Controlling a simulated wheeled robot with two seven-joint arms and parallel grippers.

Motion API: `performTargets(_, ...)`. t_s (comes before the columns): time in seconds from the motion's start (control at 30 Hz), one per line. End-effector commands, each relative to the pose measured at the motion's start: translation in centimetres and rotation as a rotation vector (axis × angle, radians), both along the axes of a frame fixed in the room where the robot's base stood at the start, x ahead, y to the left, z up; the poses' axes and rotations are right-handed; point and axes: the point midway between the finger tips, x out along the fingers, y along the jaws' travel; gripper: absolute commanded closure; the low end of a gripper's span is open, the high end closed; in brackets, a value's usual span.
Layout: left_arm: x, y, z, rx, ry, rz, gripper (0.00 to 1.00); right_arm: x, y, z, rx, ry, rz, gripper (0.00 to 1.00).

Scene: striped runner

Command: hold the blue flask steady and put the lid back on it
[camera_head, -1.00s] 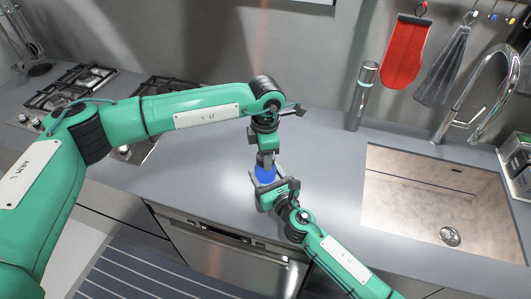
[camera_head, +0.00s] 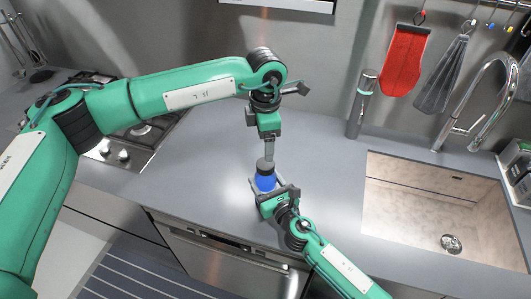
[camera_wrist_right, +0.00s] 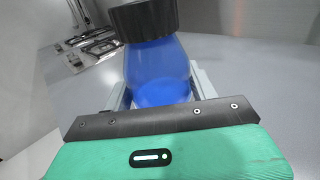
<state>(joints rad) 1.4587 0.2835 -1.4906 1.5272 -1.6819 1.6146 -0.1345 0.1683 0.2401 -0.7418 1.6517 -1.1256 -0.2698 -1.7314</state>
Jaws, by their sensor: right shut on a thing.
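The blue flask (camera_head: 265,183) stands on the grey counter, with its blue body filling the middle of the right wrist view (camera_wrist_right: 158,72). My right gripper (camera_head: 268,186) is shut on the flask from the front, one finger at each side. My left gripper (camera_head: 269,160) points down just above the lid. Its fingers show edge-on, so their gap is hidden, and no left finger shows in the right wrist view.
A grey bottle (camera_head: 361,104) stands at the wall, left of the sink (camera_head: 440,170). A gas hob (camera_head: 145,132) is at the left, behind my left arm. A red mitt (camera_head: 405,60) and a grey cloth (camera_head: 442,78) hang at the back. The counter around the flask is clear.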

Motion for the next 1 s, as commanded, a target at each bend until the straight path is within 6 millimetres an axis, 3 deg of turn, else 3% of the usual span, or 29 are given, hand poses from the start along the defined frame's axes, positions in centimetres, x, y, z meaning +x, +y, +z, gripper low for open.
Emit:
performTargets(0.2, 0.0, 0.0, 3.0, 0.000, 0.000, 0.000, 0.28, 0.0, 0.0, -0.1, 0.000, 0.001, 0.000, 1.00)
performTargets(0.57, 0.0, 0.0, 3.6, 0.000, 0.001, 0.000, 0.28, 0.0, 0.0, -0.1, 0.000, 0.001, 0.000, 1.00)
performTargets(0.6, 0.0, 0.0, 3.6, 0.000, 0.001, 0.000, 0.28, 0.0, 0.0, -0.1, 0.000, 0.001, 0.000, 0.38)
performTargets(0.7, 0.0, 0.0, 3.6, 0.000, 0.001, 0.000, 0.28, 0.0, 0.0, 0.0, 0.000, 0.001, 0.000, 0.18)
performTargets(1.0, 0.0, 0.0, 3.5, 0.000, 0.001, 0.000, 0.28, -0.1, 0.0, 0.0, 0.000, 0.000, 0.000, 0.16)
